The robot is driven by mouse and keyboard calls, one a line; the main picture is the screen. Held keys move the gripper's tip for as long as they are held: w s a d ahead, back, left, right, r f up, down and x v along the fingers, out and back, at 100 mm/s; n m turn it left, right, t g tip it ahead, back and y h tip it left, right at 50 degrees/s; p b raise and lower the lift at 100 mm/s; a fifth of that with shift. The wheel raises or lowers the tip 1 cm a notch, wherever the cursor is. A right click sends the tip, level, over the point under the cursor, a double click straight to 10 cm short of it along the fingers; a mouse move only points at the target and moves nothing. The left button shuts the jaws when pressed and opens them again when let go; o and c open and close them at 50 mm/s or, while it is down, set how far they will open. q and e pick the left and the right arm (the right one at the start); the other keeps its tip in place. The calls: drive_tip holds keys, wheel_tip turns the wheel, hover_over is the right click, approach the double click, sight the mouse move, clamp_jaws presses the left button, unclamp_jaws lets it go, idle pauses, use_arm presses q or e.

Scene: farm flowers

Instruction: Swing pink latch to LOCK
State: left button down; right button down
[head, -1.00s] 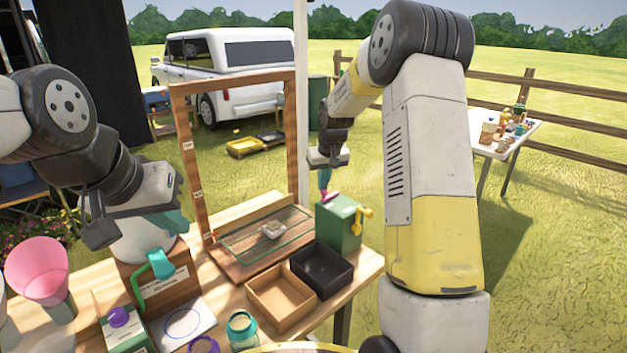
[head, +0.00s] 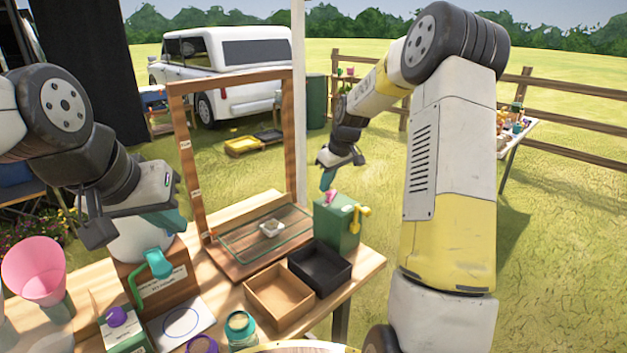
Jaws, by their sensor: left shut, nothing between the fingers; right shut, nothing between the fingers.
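The pink latch (head: 330,197) is a small part on top of the green box (head: 337,226) at the table's far right corner. Which way it points is too small to tell. My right gripper (head: 327,186) points down with its teal fingertips shut, just above and beside the latch. I cannot tell whether they touch it. My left gripper (head: 172,219) is shut and empty at the left, above the wooden block with the teal-and-green handle and far from the latch.
A yellow crank (head: 360,217) sticks out of the box's right side. A black tray (head: 320,267), a brown tray (head: 280,297) and a wooden frame (head: 182,160) stand nearby. Open grass lies beyond the table.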

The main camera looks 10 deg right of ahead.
drive_tip(key=n, duration=0.1)
drive_tip(key=d+n, duration=0.1)
drive_tip(key=n, duration=0.1)
drive_tip(key=s+d+n+g+y, duration=0.1)
drive_tip(key=n, duration=0.1)
drive_tip(key=shift+a, duration=0.15)
drive_tip(key=shift+w+a, duration=0.2)
drive_tip(key=shift+w, duration=0.55)
drive_tip(key=shift+r, duration=0.1)
drive_tip(key=v, duration=0.7)
drive_tip(key=shift+d+r, duration=0.2)
drive_tip(key=shift+r, duration=0.1)
drive_tip(key=shift+s, duration=0.1)
